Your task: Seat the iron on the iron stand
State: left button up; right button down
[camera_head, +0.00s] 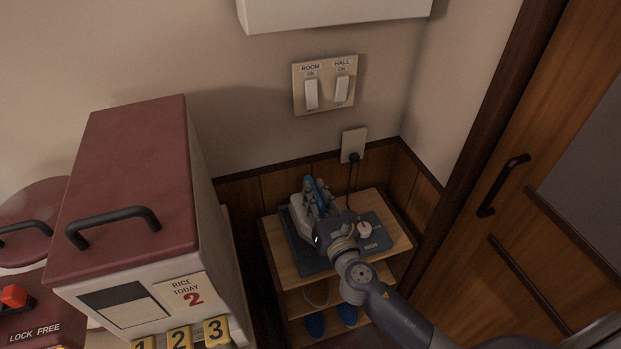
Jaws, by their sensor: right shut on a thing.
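My right gripper (321,199) reaches in from the lower right and is shut on the iron (301,222). The iron has a pale body and a blue handle part showing between the fingers. Much of it is hidden by the gripper and wrist. The iron is over the left part of the dark grey iron stand (312,264); I cannot tell whether it rests fully on it. The stand lies on top of a small wooden shelf and has a round pale dial at its right. My left gripper is not in view.
The wooden shelf (399,239) stands in the corner, with blue slippers (315,325) on its lower level. A black cord runs to a wall outlet (353,144). A tall rice dispenser (140,190) with a red lid stands left. A wooden door (540,190) is at right.

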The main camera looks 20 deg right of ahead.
aim_at(308, 178)
jog(key=w, duration=0.1)
jog(key=w+r, duration=0.1)
jog(key=shift+w+a, duration=0.1)
jog(key=shift+w, duration=0.25)
jog(key=shift+w+f, duration=0.15)
jog(key=shift+w, duration=0.15)
notch_tip(308, 178, down, 7)
jog(key=b, duration=0.6)
jog(key=shift+r, duration=0.2)
jog(key=shift+f+b, duration=0.55)
jog(key=shift+b, duration=0.2)
jog(key=c, duration=1.4)
grip_release()
jog(key=shift+c, duration=0.2)
jog(key=shift+s, duration=0.1)
